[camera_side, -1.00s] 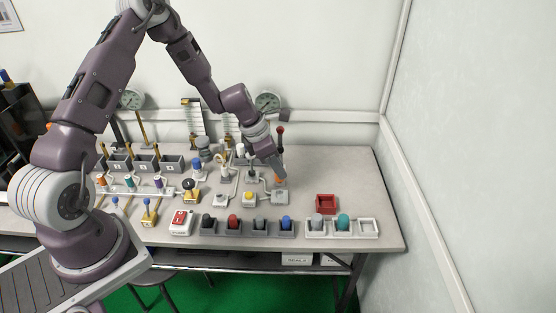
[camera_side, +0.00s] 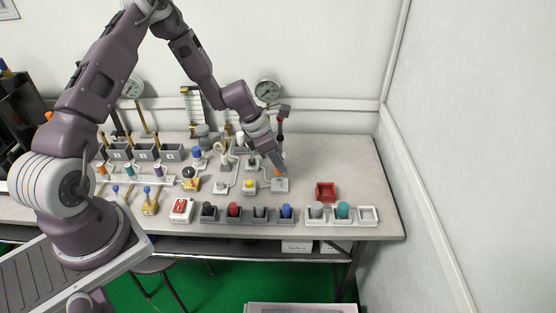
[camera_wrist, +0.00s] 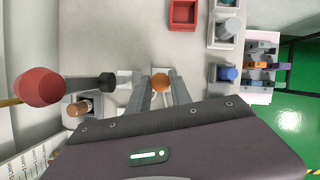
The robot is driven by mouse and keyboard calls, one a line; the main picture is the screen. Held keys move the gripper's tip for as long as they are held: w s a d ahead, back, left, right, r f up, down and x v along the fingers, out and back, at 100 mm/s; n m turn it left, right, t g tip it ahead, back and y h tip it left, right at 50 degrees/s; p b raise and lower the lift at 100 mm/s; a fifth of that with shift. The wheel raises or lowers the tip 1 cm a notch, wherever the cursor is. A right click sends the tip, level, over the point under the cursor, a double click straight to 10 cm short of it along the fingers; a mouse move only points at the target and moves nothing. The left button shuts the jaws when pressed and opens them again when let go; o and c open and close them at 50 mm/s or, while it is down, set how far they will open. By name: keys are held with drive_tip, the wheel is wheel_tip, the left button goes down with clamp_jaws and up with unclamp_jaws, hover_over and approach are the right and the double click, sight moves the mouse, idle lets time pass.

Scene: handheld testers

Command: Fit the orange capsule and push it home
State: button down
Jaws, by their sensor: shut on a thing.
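The orange capsule (camera_wrist: 160,83) is between the two fingers of my gripper (camera_wrist: 158,78) in the wrist view. My gripper is shut on it. In the side view the capsule (camera_side: 278,172) shows as a small orange spot at the tip of my gripper (camera_side: 278,168). It is right above a light grey tester block (camera_side: 281,186), close to its top. The fingers hide much of the capsule's sides. I cannot tell whether its lower end is inside the block's opening.
A lever with a red ball (camera_wrist: 40,87) stands close beside my gripper. An empty-looking red tray (camera_side: 326,191) and a white rack (camera_side: 368,215) with grey and teal pegs lie to the right. Dark holders with coloured pegs line the front. The bench's right end is clear.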

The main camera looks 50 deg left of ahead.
drive_tip(key=shift+f, duration=1.5)
drive_tip(key=c, duration=1.1)
unclamp_jaws()
drive_tip(key=shift+r, duration=0.1)
